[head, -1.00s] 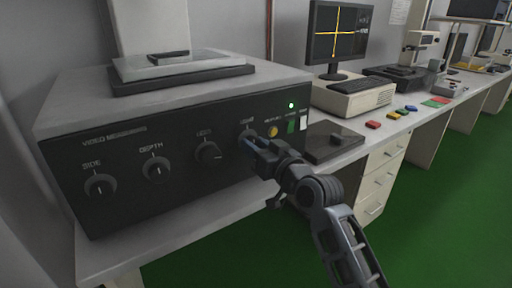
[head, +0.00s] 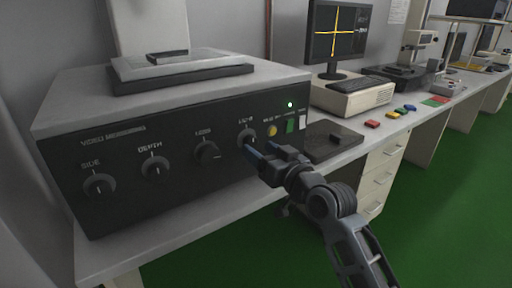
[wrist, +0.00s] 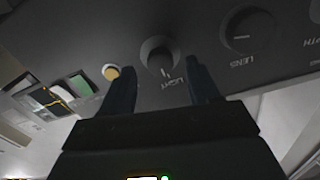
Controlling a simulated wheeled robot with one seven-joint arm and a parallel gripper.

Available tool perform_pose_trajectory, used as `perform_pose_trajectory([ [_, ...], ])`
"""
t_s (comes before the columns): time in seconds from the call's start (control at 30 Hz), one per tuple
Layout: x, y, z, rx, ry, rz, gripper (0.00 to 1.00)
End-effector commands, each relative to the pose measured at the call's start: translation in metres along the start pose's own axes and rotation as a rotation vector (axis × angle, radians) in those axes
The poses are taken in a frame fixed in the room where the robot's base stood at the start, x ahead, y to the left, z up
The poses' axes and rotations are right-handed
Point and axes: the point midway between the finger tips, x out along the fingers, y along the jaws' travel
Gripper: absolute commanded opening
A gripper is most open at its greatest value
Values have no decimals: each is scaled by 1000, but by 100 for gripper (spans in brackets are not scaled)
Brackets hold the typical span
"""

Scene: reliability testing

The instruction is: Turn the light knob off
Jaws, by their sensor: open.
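The light knob (head: 247,138) is a round dark knob on the black front panel (head: 180,185) of the measuring machine, the rightmost of the row of knobs. In the wrist view the light knob (wrist: 159,54) shows a short pale pointer mark, with the label "LIGHT" beside it. My gripper (head: 252,156) is open just in front of and slightly below the knob in the head view. In the wrist view my gripper's fingers (wrist: 160,85) are spread, with the knob ahead between their tips and nothing held. I cannot tell any contact.
The lens knob (head: 208,151) is left of the light knob. A yellow button (head: 272,130), a green switch (head: 290,126) and a lit green lamp (head: 291,105) are to its right. A dark flat box (head: 333,139) lies on the bench right of the machine.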

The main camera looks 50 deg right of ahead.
Motion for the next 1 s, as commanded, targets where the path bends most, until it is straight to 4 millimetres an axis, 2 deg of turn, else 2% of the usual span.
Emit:
perform_pose_trajectory([
  [0.1,-20,0,2,-2,-3,1,61],
  [0.33,-44,0,1,0,-1,0,61],
  [1.0,-47,0,0,0,-1,0,61],
])
